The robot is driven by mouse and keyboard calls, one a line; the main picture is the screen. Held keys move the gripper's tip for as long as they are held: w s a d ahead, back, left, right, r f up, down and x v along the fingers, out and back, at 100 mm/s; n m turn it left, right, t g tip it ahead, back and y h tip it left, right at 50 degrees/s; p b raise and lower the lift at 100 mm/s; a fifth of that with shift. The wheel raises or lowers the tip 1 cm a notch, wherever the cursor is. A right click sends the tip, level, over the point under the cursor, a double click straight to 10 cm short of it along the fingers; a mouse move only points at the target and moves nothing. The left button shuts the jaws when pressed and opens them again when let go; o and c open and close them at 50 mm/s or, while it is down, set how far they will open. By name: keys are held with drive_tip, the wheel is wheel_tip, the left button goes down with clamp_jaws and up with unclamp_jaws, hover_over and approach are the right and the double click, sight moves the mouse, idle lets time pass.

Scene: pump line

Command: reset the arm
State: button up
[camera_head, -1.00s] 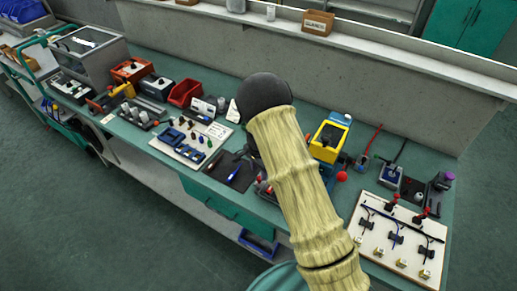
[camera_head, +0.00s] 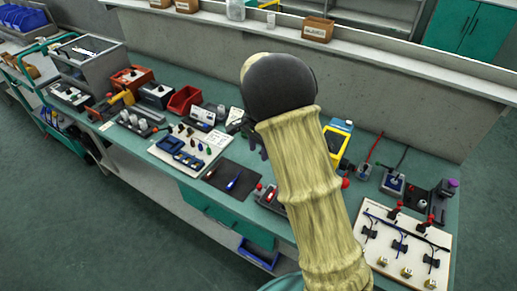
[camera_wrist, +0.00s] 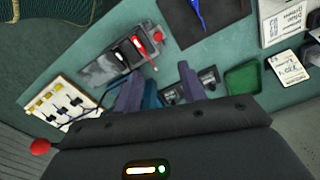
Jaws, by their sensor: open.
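My arm, with a pale ribbed sleeve and a dark round joint, rises over the middle of the bench in the head view. My gripper (camera_wrist: 160,90) shows in the wrist view as two greyish-purple fingers standing apart beyond the dark wrist housing. It is open, and I see nothing held between the fingers. In the head view the gripper is mostly hidden behind the arm. The green-topped bench (camera_head: 145,163) lies below it.
A black mat with a blue pen-like tool (camera_head: 234,182) lies left of my arm. A white board with several switches (camera_head: 405,245) is at right. A yellow meter (camera_head: 338,140), a red bin (camera_head: 184,100) and a low wall with a shelf (camera_head: 400,68) stand behind.

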idle(0.3)
drive_tip(key=s+d+r+n+t, duration=0.1)
drive_tip(key=s+d+n, duration=0.4)
drive_tip(key=s, duration=0.6)
drive_tip(key=s+d+r+n+t, duration=0.1)
drive_tip(key=s+d+r+n, duration=0.2)
drive_tip(key=s, duration=0.8)
drive_tip(key=d+n, duration=0.2)
drive_tip(key=d, duration=0.2)
drive_tip(key=shift+d+r+t, duration=0.15)
drive_tip(key=shift+r+t, duration=0.15)
drive_tip(key=shift+r, duration=0.1)
idle(0.5)
